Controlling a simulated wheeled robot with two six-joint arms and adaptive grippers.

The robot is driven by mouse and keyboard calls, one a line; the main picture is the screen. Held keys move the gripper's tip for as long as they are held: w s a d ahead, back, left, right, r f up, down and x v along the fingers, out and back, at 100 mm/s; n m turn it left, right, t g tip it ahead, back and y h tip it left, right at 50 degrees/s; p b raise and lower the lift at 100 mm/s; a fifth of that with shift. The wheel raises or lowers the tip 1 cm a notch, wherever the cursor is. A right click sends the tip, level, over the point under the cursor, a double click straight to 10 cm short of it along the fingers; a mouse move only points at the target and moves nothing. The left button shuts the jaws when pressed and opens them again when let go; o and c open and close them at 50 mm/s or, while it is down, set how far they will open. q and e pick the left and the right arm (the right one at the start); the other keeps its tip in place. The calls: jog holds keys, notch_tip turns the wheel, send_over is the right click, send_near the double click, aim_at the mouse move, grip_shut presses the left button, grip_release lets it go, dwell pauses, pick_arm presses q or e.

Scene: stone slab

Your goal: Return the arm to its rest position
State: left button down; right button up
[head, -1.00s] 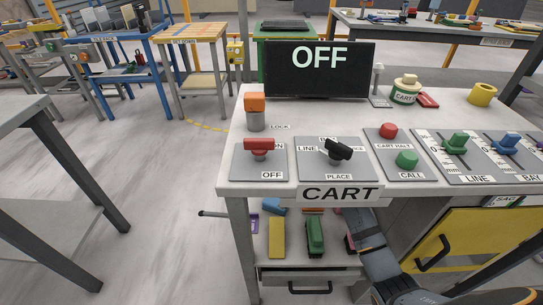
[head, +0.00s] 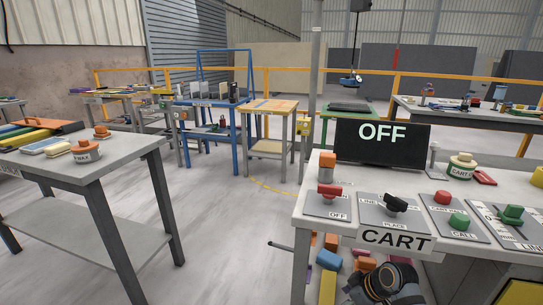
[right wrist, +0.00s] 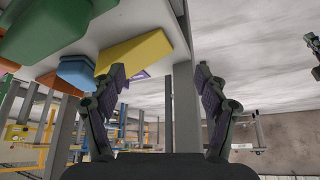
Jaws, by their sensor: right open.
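My right gripper (right wrist: 160,74) is open and empty in the right wrist view, its dark fingers spread on either side of a grey table leg in the background. A yellow block (right wrist: 150,58), a blue block (right wrist: 76,72) and a green block (right wrist: 45,28) on a pale shelf lie beyond its left finger. In the head view, a dark joint of my right arm with an orange ring shows in front of the CART table (head: 310,235), low at the bottom edge. The right fingers cannot be made out there.
The CART table carries a red-handled switch (head: 329,192), a black-handled switch (head: 396,204), red and green buttons and a screen (head: 382,146) reading OFF. Coloured blocks lie on its lower shelf. Another grey table (head: 130,150) stands at left, with open floor between.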

jog(key=s+d+f+m+h, duration=0.1)
jog(key=s+d+m+h, duration=0.2)
jog(key=s, duration=0.8)
jog(key=s+d+f+m+h, duration=0.1)
jog(key=s+m+h, duration=0.1)
jog(key=s+m, duration=0.65)
jog(key=s+f+n+g, duration=0.1)
jog(key=s+f, duration=0.2)
jog(key=f, duration=0.8)
jog(key=s+f+n+g, duration=0.2)
jog(key=s+f, duration=0.1)
jog(key=f, duration=0.7)
pick_arm(q)
jog(key=s+a+r+p, duration=0.1)
jog(key=s+p, duration=0.7)
jog(key=p, duration=0.4)
jog(key=s+a+r+p, duration=0.2)
jog(key=s+p, duration=0.7)
jog(key=p, duration=0.3)
jog(key=shift+a+r, duration=0.15)
jog(key=shift+r, duration=0.1)
pick_arm(e)
jog(key=s+d+r, duration=0.1)
jog(key=s+d, duration=0.1)
jog(key=s, duration=0.6)
jog(key=s+d+r, duration=0.1)
jog(key=s+r, duration=0.1)
jog(key=s, duration=0.6)
jog(key=shift+s+d+r, duration=0.2)
jog(key=shift+s+d, duration=0.2)
